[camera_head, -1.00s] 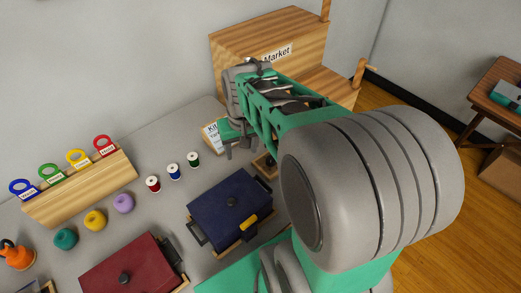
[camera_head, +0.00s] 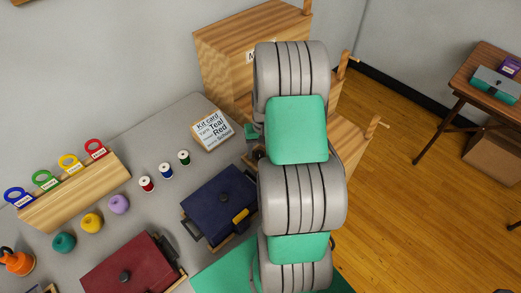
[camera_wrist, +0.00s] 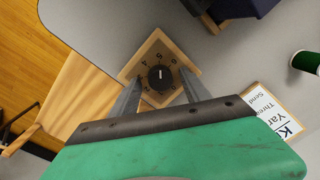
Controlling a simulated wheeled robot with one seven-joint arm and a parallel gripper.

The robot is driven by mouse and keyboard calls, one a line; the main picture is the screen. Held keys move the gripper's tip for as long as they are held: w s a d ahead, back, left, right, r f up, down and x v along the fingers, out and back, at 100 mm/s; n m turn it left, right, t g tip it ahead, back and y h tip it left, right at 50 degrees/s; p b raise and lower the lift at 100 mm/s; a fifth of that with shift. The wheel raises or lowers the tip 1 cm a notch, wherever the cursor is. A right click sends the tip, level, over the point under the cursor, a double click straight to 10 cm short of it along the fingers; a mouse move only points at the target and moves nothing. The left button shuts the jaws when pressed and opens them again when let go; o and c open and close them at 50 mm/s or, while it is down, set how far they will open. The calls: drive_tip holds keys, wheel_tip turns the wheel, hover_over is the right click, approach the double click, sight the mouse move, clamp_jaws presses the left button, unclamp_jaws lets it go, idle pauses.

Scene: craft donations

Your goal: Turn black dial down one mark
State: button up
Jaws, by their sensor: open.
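The black dial (camera_wrist: 160,78) sits on a square wooden plate (camera_wrist: 158,46) with small numbers around it. Its white pointer line runs roughly up and down in the wrist view; I cannot tell for sure which number it marks. My gripper (camera_wrist: 160,83) is open, with one finger on each side of the dial in that view. I cannot tell whether the fingers touch it. In the head view my arm hides most of the dial and gripper.
A kit card (camera_head: 212,131) lies on the grey table beside the dial. A navy box (camera_head: 221,203), a red box (camera_head: 130,270) and three thread spools (camera_head: 165,171) stand nearby. A wooden market stand (camera_head: 225,60) rises behind.

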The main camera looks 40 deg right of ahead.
clamp_jaws()
idle(0.5)
drive_tip(key=n+b, duration=0.1)
drive_tip(key=n, duration=0.3)
drive_tip(key=shift+w+b, duration=0.1)
drive_tip(key=shift+b, duration=0.3)
drive_tip(key=shift+n+g+b, duration=0.3)
drive_tip(key=shift+n+b, duration=0.3)
drive_tip(key=shift+n, duration=1.8)
unclamp_jaws()
